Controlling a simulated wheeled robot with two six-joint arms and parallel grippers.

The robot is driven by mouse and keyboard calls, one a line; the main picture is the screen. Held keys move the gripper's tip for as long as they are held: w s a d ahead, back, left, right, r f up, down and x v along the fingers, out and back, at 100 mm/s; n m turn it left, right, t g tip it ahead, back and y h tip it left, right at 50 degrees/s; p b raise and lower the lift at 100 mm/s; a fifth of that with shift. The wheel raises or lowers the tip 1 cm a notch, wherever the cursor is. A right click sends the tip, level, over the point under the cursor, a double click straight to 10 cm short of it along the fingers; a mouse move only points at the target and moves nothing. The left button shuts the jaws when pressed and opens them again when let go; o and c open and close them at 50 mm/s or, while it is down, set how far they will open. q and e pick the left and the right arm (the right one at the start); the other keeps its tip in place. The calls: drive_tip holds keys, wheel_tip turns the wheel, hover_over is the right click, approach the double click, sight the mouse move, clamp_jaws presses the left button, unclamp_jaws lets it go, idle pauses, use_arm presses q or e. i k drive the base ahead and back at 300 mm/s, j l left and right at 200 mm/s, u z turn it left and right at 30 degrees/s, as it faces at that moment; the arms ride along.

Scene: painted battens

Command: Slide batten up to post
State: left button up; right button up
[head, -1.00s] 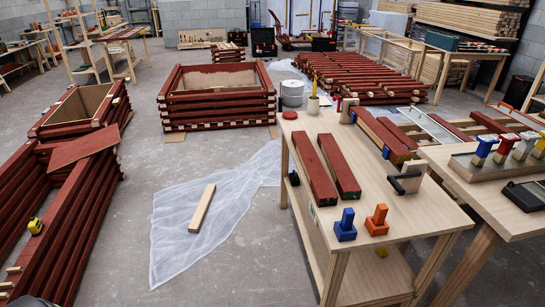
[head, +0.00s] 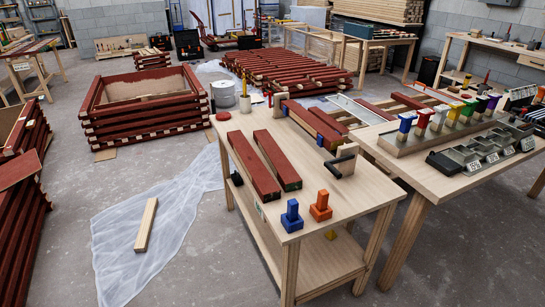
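In the head view two dark red battens lie side by side on the near workbench: the left batten (head: 254,165) and the right batten (head: 277,160). They are parallel, with a strip of bare bench between them. A further red batten (head: 316,126) lies at the bench's back right, near a black clamp-like fixture (head: 343,160). A blue stepped block (head: 292,217) and an orange stepped block (head: 321,206) stand at the front corner. I cannot tell which part is the post. Neither of my grippers is in view.
The workbench (head: 300,262) has bare top around the battens. A plastic sheet (head: 115,225) with a loose pale plank (head: 146,225) covers floor at left.

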sight(288, 179)
drive_tip(key=i+j, duration=0.65)
drive_tip(key=j, duration=0.25)
drive_tip(key=i+j, duration=0.35)
drive_tip(key=j+u, duration=0.05)
drive_tip(key=j, duration=0.05)
